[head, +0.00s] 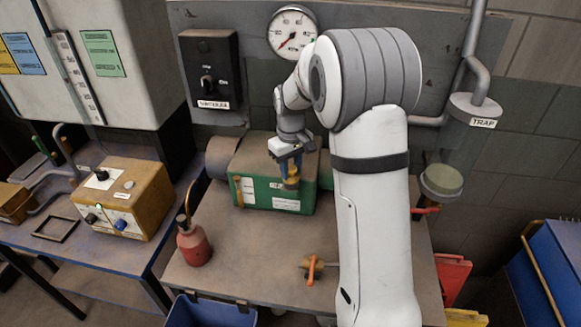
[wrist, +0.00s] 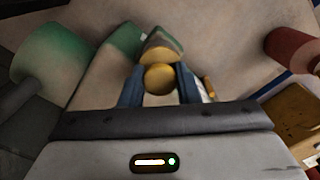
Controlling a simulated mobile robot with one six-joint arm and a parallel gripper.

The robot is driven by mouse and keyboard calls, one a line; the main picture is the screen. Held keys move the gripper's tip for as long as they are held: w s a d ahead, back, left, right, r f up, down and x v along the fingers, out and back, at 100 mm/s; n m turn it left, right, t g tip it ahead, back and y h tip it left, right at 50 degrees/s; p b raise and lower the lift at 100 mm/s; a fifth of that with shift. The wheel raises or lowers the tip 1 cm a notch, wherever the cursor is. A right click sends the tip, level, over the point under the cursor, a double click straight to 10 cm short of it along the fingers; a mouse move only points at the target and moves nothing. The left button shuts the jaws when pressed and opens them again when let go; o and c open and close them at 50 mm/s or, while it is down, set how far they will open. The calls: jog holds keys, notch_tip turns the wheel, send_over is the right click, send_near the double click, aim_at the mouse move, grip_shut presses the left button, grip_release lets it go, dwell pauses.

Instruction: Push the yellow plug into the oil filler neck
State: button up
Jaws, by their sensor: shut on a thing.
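My gripper (head: 290,170) is above the front part of a green machine housing (head: 262,203), pointing down. Its blue fingers are shut on the yellow plug (head: 291,184), which hangs below them. In the wrist view the plug's round end (wrist: 159,77) sits between the two fingertips (wrist: 158,86). A dull yellow-brown rounded piece (wrist: 161,46) shows just beyond the plug, over the green housing; I cannot tell whether it is the filler neck or touches the plug. The neck is not clearly visible in the head view.
A red oil can (head: 193,241) stands left of the housing on the bench (head: 235,265). An orange-handled valve (head: 312,267) lies in front. A yellow control box (head: 125,197) is on the left table. A gauge (head: 292,31) and black switch box (head: 211,68) are behind.

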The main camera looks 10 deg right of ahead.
jog(key=shift+f, duration=0.2)
jog(key=o, duration=1)
jog(key=shift+o, duration=0.2)
